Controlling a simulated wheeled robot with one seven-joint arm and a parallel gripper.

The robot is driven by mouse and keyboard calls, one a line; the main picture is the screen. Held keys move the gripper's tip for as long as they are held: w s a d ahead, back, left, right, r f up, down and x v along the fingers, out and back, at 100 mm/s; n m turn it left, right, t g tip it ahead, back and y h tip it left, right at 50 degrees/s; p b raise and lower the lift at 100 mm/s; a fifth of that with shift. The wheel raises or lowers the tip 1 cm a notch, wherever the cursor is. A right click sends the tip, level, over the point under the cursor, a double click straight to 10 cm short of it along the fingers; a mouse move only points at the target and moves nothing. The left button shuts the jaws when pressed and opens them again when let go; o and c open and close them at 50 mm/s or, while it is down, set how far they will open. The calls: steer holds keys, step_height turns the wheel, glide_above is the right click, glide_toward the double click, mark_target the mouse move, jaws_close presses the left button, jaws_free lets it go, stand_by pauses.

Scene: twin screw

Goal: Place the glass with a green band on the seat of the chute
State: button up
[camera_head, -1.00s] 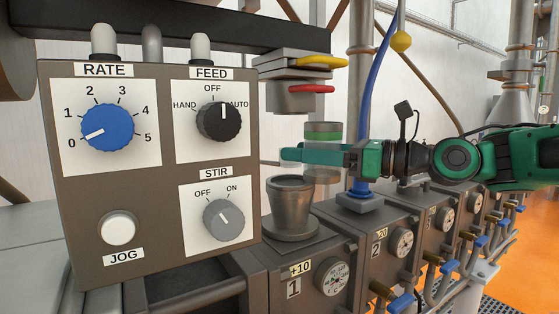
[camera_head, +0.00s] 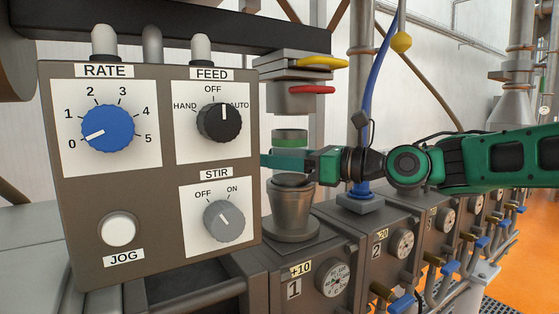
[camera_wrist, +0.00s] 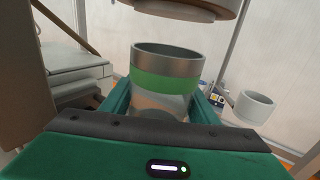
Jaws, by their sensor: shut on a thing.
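The glass with a green band shows in the head view by its band (camera_head: 290,139) and in the wrist view (camera_wrist: 166,68). It is upright. My gripper (camera_head: 275,161) is shut on it, with one finger on each side in the wrist view (camera_wrist: 163,106). The glass is above and apart from a grey flared cup-like fitting (camera_head: 291,208) on block 1, and below the valve body with yellow and red handles (camera_head: 290,98). The fingertips are partly hidden behind the control box. I cannot tell which part is the chute's seat.
The control box (camera_head: 160,180) stands close at the left of my gripper. A round grey outlet (camera_wrist: 190,8) hangs over the glass in the wrist view. A pale ring-shaped cup (camera_wrist: 255,108) is at the right there. A blue hose (camera_head: 371,90) rises behind my arm.

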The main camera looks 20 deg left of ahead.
steer(key=o, duration=1.2)
steer(key=shift+f, duration=0.1)
steer(key=s+d, duration=0.1)
steer(key=d, duration=1.1)
steer(key=shift+s, duration=0.35)
